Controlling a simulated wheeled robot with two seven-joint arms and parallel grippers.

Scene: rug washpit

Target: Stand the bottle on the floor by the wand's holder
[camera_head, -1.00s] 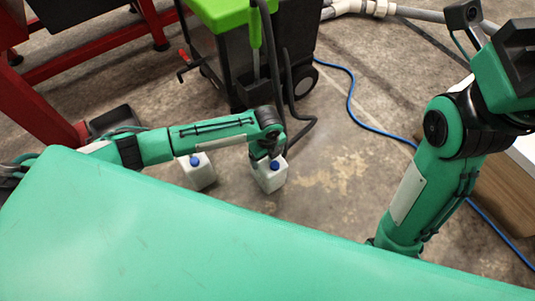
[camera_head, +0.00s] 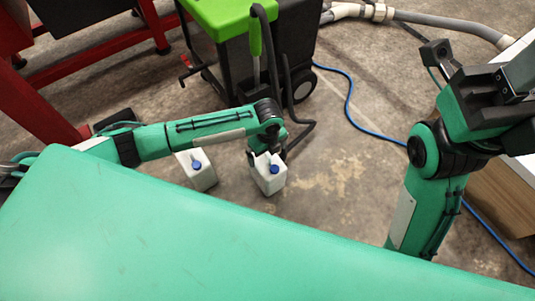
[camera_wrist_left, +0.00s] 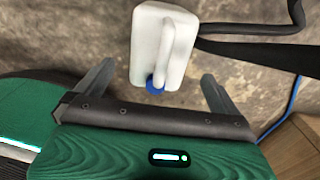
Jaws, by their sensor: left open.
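Two white bottles with blue caps stand on the floor. The right bottle (camera_head: 270,180) is at my left gripper (camera_head: 266,155), just in front of the green-topped machine. The left bottle (camera_head: 198,174) stands a short way to its left, partly behind my forearm. In the left wrist view my left gripper (camera_wrist_left: 155,80) is open, with its fingers apart on either side of a white bottle (camera_wrist_left: 150,40). A green-handled wand (camera_head: 255,40) stands upright at the machine; its holder is hard to make out. My right arm is at the right; its gripper's jaws are unclear.
The machine (camera_head: 218,18) with black wheels stands behind the bottles. A black hose (camera_head: 298,135) loops beside the right bottle. A blue cable (camera_head: 350,105) crosses the floor. A red frame (camera_head: 45,112) is at left, a wooden box (camera_head: 500,195) at right. Central floor is clear.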

